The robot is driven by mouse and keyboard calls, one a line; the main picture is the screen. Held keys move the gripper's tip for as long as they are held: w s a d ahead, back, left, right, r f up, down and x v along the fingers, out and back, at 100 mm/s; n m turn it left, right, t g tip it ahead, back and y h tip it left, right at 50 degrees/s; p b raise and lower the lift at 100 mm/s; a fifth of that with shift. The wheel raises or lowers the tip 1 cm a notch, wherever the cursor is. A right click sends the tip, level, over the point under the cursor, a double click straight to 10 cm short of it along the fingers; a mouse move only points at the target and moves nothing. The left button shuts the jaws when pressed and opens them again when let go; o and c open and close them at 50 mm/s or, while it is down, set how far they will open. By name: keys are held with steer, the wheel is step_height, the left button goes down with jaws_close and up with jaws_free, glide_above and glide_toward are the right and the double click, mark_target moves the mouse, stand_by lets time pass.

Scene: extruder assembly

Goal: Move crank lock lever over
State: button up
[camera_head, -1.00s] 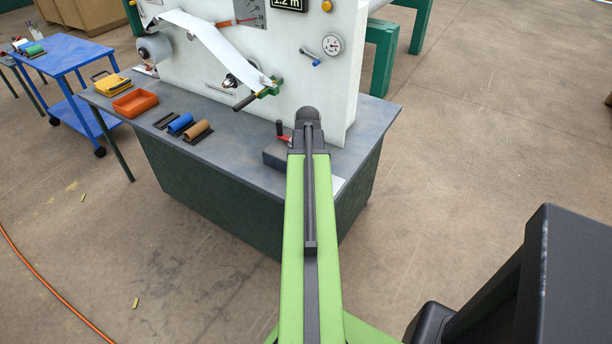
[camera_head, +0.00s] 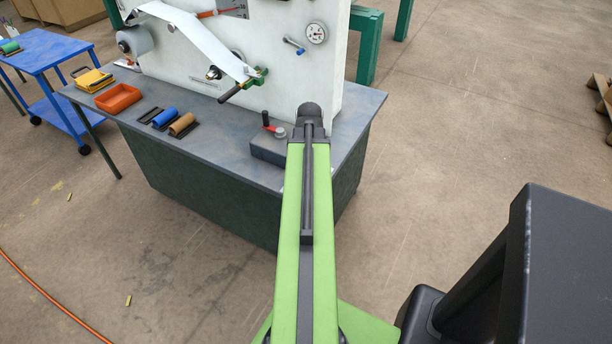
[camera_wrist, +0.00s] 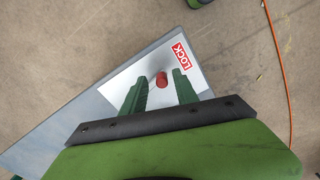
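A red round knob (camera_wrist: 161,80) shows between the fingertips, with gaps on both sides. It lies over a white plate with a red LOCK label (camera_wrist: 181,55). I cannot tell whether this knob is the lever's grip.
An orange tray (camera_head: 118,98) and blue and tan rollers (camera_head: 165,117) lie left. A blue cart (camera_head: 45,55) stands far left.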

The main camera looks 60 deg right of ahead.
step_height(320, 180, up, 6)
steer(key=p, duration=0.6)
steer(key=shift+r, duration=0.1)
step_height(320, 180, up, 17)
steer(key=p, duration=1.7)
steer(key=shift+r, duration=0.1)
